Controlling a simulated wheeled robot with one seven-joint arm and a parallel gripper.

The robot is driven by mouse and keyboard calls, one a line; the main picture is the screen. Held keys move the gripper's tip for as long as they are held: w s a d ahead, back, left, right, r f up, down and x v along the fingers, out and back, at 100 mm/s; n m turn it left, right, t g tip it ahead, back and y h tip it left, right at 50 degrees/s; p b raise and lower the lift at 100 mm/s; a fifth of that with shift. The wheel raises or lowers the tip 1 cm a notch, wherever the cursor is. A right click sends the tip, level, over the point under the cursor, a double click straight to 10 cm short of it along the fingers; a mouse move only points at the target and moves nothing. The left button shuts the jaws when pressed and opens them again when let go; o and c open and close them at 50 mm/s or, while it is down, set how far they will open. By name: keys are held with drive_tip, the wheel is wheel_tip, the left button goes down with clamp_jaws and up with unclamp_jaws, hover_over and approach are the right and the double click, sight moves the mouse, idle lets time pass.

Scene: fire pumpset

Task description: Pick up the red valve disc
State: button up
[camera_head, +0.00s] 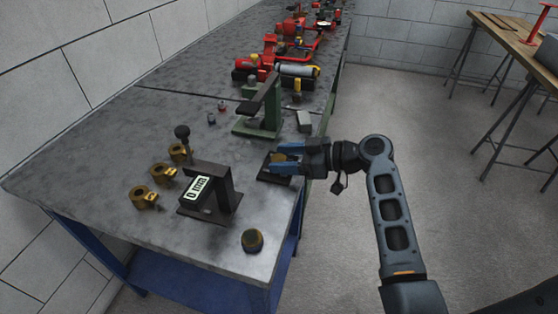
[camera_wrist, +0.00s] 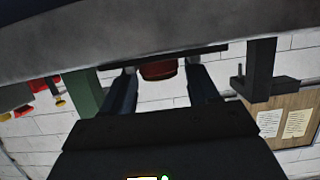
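In the wrist view, which appears upside down, a dark red disc (camera_wrist: 159,71) sits on a dark flat plate, between my two fingers. Gaps show beside it, clearest toward the right finger. My gripper (camera_wrist: 164,88) is open around the disc and does not visibly press on it. In the head view my gripper (camera_head: 281,158) reaches in from the right, low over a dark plate (camera_head: 265,179) near the table's right edge. A small gold-brown patch shows between the blue fingers there. The disc's red is not clear in that view.
A green stand with a dark arm (camera_head: 262,115) is behind my gripper. A black stand with a "0 mm" display (camera_head: 215,195) is left and nearer. A grey block (camera_head: 304,121) stands behind.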

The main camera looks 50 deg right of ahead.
drive_tip(key=c, duration=1)
drive_tip(key=shift+r, duration=0.1)
